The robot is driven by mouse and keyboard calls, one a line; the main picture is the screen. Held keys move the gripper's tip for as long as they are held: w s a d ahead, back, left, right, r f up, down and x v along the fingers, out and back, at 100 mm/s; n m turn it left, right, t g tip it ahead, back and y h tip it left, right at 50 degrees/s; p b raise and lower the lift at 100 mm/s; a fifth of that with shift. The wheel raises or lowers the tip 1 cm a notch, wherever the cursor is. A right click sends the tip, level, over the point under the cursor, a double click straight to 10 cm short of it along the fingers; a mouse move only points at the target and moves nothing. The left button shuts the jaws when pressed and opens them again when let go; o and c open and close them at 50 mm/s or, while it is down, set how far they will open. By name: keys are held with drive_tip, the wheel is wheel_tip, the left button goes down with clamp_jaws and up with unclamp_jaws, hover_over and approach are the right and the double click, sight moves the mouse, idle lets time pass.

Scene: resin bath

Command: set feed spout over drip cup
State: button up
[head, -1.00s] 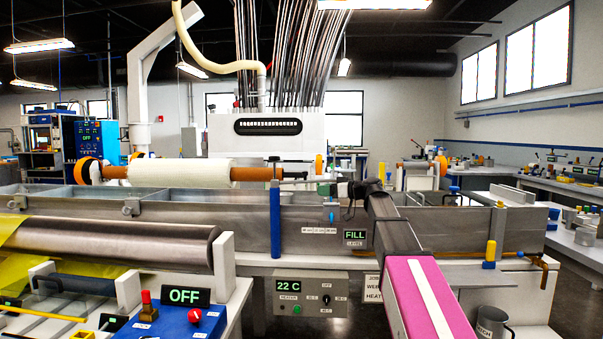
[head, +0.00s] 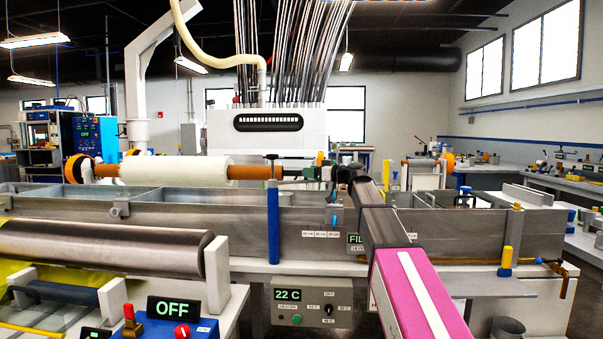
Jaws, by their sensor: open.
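My gripper (head: 326,173) is at the end of my magenta arm, over the far side of the long grey metal trough (head: 190,212). It is open; its fingers are small and dark, and nothing shows between them. A slim dark upright post (head: 272,162) with a short dark horizontal bar stands just left of my gripper, behind the trough's front wall. This may be the feed spout, but I cannot tell for sure. I cannot make out a drip cup with certainty; my gripper and arm hide part of the area behind them.
A white roll (head: 175,171) on an orange-brown shaft lies behind the trough. A blue post (head: 273,226) stands at the trough's front. A steel roller (head: 105,247) and a blue control box (head: 180,329) are front left. A grey cup (head: 508,327) is low at front right.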

drive_tip(key=shift+x, duration=2.15)
drive_tip(key=shift+d, duration=0.1)
clamp_jaws()
